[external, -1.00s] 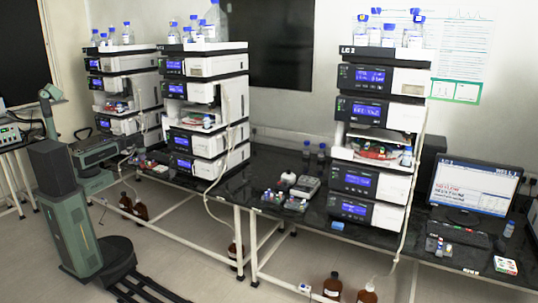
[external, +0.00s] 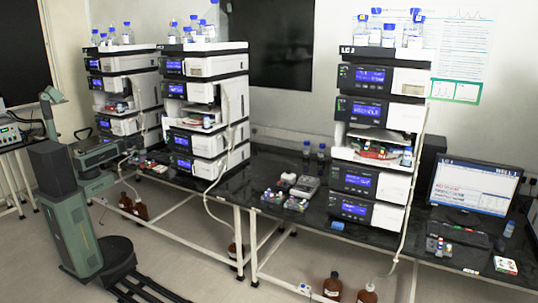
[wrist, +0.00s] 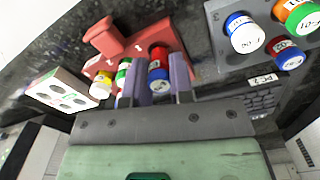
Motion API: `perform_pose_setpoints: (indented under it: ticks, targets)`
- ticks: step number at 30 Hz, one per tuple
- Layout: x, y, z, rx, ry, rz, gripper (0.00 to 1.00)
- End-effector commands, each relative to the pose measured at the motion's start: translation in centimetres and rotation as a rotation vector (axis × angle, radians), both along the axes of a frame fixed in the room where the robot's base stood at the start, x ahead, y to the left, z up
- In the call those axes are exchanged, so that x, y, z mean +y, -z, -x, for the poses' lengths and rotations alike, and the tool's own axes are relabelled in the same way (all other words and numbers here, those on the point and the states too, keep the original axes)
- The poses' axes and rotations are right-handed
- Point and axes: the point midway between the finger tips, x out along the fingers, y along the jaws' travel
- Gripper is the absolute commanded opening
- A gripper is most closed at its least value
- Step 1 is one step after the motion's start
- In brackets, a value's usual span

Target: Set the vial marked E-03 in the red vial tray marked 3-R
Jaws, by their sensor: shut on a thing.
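In the wrist view my gripper (wrist: 157,88) is shut on a vial (wrist: 158,72) with a blue and red cap and a white label, its print too small to read. The vial is upright between the two purple-grey fingers, at the near edge of a red tray (wrist: 108,38). I cannot tell whether it is seated in a hole or just above it. The tray's own mark is not readable. A yellow-capped vial (wrist: 101,84) and a green-capped vial (wrist: 123,74) stand in the tray, left of my fingers. In the external view my gripper (external: 132,147) is small, near the left bench's front edge.
A white block with dark holes (wrist: 62,93) is left of the red tray. Instrument stacks (external: 205,100) rise close behind.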

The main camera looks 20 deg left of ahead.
Motion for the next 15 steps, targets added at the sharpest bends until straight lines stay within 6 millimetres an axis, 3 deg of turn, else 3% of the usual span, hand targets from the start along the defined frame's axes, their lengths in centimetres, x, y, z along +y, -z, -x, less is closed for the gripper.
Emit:
perform_pose_setpoints:
  ticks: [15]
  targets:
    - [0.0, 1.5, 0.0, 0.000, 0.000, 0.000, 0.05]
